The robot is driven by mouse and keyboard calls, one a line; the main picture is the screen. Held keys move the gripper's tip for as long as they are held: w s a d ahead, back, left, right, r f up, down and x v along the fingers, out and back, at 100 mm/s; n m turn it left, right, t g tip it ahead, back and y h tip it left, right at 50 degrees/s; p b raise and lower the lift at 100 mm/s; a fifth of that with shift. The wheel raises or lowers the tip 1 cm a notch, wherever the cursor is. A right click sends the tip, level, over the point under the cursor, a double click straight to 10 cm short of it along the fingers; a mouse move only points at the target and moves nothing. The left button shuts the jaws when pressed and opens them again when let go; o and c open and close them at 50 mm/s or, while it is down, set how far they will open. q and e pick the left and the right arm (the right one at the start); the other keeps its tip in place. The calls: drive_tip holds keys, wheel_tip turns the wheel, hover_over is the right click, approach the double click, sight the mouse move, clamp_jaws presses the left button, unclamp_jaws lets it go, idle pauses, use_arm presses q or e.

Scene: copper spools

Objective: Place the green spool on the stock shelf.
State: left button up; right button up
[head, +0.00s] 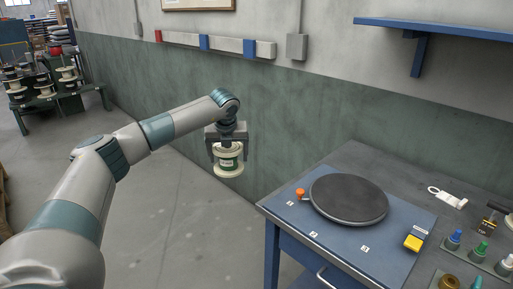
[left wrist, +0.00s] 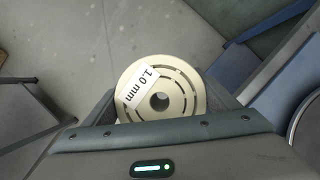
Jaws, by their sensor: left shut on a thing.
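The green spool (head: 229,168) has cream flanges and a green and white band around its middle. My left gripper (head: 228,154) is shut on it and holds it upright in the air, left of the workbench. In the left wrist view the spool's cream top flange (left wrist: 185,92) shows a centre hole and a "1.0 mm" label. A blue wall shelf (head: 440,27) at the upper right looks empty in the part I see. A green rack (head: 50,103) at the far left carries several spools. I cannot tell which of these is the stock shelf. My right gripper is out of view.
A rail (head: 228,44) and a grey box (head: 297,47) are on the wall. The floor (head: 180,235) left of the bench is clear.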

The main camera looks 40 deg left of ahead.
sight(225, 171)
use_arm(q)
drive_tip(key=s+f+m, duration=0.1)
drive_tip(key=m, duration=0.1)
drive_tip(key=s+d+f+m+h, duration=0.1)
drive_tip(key=f+m, duration=0.1)
drive_tip(key=s+d+f+m+h, duration=0.1)
drive_tip(key=s, duration=0.1)
drive_tip(key=shift+f+m+t, duration=0.25)
drive_tip(key=shift+m+t, duration=0.15)
drive_tip(key=s+d+f+m+g+h, duration=0.1)
drive_tip(key=s+d+f+m+g, duration=0.3)
drive_tip(key=s+d+m, duration=0.55)
drive_tip(key=s+d+f+m+g+h, duration=0.15)
drive_tip(key=s+d+f+m, duration=0.4)
drive_tip(key=m, duration=0.65)
drive_tip(key=s+d+f+m+g+h, duration=0.1)
drive_tip(key=s+d+f+m+g, duration=0.2)
drive_tip(key=s+d+f+m, duration=0.5)
drive_tip(key=s+d+r+m+y, duration=0.1)
drive_tip(key=d+r+m+y, duration=0.1)
drive_tip(key=d+m, duration=0.6)
drive_tip(key=d, duration=0.3)
drive_tip(key=shift+s+d+r+y, duration=0.35)
drive_tip(key=shift+d, duration=0.05)
drive_tip(key=shift+w+d+m, duration=0.1)
drive_tip(key=shift+d+m, duration=0.1)
drive_tip(key=shift+m, duration=0.05)
